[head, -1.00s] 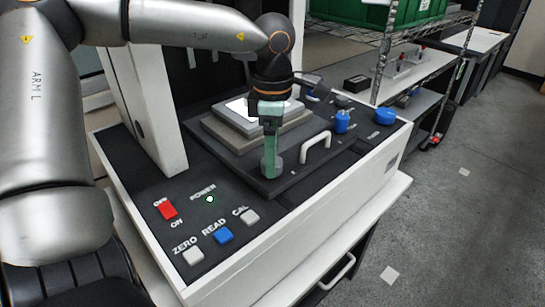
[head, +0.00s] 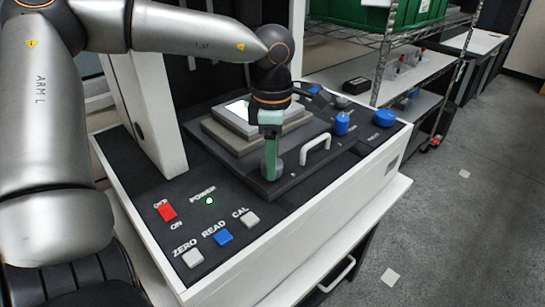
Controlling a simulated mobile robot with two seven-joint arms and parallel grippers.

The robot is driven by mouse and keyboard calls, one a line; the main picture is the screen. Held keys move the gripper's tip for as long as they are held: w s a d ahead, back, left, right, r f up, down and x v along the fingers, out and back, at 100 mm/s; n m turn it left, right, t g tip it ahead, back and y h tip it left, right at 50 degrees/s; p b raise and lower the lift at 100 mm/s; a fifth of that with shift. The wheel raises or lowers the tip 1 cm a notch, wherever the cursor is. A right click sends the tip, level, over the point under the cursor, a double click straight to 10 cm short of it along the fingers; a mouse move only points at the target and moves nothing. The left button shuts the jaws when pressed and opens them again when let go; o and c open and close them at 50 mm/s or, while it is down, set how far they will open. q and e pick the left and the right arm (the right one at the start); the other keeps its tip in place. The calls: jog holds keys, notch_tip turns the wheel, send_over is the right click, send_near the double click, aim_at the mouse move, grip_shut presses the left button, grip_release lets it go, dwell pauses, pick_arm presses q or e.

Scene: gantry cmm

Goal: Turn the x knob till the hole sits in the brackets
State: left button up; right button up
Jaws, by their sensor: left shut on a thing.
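My left gripper (head: 271,160) points straight down and is shut on a grey round knob (head: 279,172) at the front corner of the dark stage plate (head: 257,187). The fingers cover much of the knob, and no label on it can be read, so I cannot tell from its marking that it is the x knob. A stepped grey block with a bright top (head: 236,109) sits on the plate behind the gripper. No hole or brackets can be made out. My right gripper is not in view.
A white handle (head: 316,149) stands right of the gripper, with blue knobs (head: 342,124) (head: 384,118) beyond. A red power switch (head: 166,211) and the ZERO (head: 192,258), READ (head: 223,237) and CAL (head: 249,219) buttons lie at the front. A white column (head: 150,110) rises at the left.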

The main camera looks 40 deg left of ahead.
pick_arm(q)
grip_shut()
jog(key=shift+m, duration=0.4)
jog(key=m, duration=0.3)
jog(key=shift+m+b, duration=0.3)
jog(key=shift+m, duration=1.9)
jog(key=o, duration=1)
grip_release()
